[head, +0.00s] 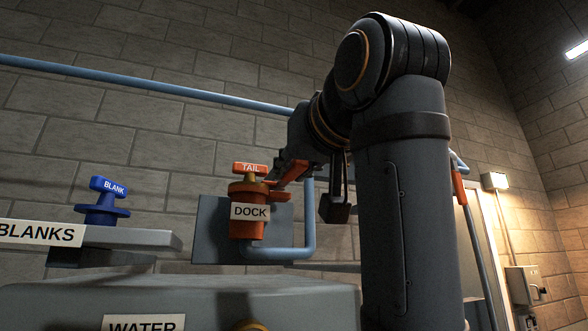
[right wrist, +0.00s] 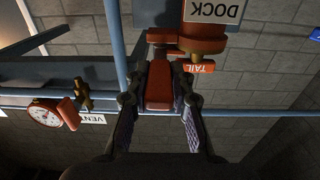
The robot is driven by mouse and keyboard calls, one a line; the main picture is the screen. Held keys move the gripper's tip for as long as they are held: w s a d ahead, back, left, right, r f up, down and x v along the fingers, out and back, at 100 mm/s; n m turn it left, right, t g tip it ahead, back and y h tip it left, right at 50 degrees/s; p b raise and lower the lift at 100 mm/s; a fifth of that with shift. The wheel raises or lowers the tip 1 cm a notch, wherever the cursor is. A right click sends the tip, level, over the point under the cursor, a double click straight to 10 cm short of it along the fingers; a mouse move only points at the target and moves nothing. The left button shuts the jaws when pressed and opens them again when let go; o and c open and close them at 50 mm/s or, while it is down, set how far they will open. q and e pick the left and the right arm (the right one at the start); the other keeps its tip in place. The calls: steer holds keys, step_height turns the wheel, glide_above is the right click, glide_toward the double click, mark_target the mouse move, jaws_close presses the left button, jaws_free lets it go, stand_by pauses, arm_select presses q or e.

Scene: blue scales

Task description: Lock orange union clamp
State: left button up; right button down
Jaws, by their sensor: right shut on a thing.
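The orange DOCK union (head: 246,212) stands upright at the end of a blue pipe, with an orange TAIL piece (head: 250,168) on its top. Its orange clamp lever (head: 294,172) sticks out to the right towards my right gripper (head: 290,165). In the right wrist view the clamp lever (right wrist: 160,88) lies between the two fingers of my right gripper (right wrist: 160,100), which is shut on it. The union shows upside down there, above the fingers. In the head view my right wrist partly hides the lever's grip. My left gripper is not in view.
A blue BLANK fitting (head: 104,204) stands on the BLANKS shelf (head: 150,238) at the left. A grey WATER tank (head: 60,300) is below. A round gauge (right wrist: 43,115) and a brass valve (right wrist: 82,95) by the VENT label show in the right wrist view.

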steer(key=shift+r, duration=0.1)
steer(key=c, duration=1.2)
jaws_free()
steer(key=shift+a, duration=0.1)
steer(key=shift+o, duration=0.2)
steer(key=v, duration=0.7)
steer(key=shift+s, duration=0.2)
